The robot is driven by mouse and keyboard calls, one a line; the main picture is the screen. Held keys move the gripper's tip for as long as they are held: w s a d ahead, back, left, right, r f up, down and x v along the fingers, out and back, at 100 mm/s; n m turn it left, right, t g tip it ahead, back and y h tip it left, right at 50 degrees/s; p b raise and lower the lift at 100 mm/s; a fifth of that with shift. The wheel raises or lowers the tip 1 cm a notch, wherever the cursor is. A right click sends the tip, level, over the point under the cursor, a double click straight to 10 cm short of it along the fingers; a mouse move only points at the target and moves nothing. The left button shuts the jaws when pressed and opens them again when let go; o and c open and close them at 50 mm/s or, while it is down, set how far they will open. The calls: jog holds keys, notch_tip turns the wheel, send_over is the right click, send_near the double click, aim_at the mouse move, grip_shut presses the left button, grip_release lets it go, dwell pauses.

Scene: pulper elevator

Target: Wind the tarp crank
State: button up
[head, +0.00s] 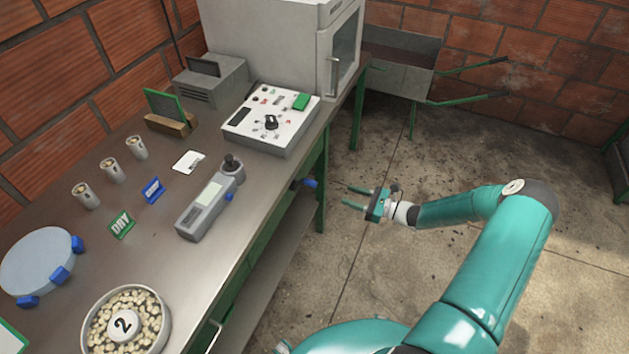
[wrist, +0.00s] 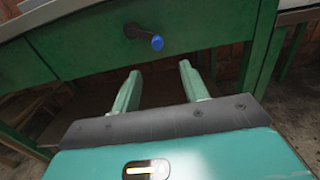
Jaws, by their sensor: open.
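A small crank with a dark arm and a blue knob (head: 310,183) sticks out from the green front rail of the workbench. I take it to be the tarp crank; no tarp can be made out. The blue knob also shows in the wrist view (wrist: 157,42), just beyond the fingertips and between their lines. My gripper (head: 347,196) is open and empty, to the right of the knob in the head view, with its fingers pointing toward the bench. In the wrist view its two teal fingers (wrist: 160,72) stand apart, and a gap separates them from the knob.
The steel-topped workbench (head: 150,240) carries a control panel (head: 272,120), a handheld meter (head: 208,205), several small cups and a bowl of beans (head: 100,338). A green bench leg (head: 321,185) stands close to the crank. A wheelbarrow (head: 400,70) is at the back. The concrete floor around my arm is clear.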

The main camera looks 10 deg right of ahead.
aim_at(316, 185)
jog(key=x, duration=1.3)
jog(key=shift+s+a, duration=0.1)
jog(key=shift+s, duration=0.1)
grip_shut()
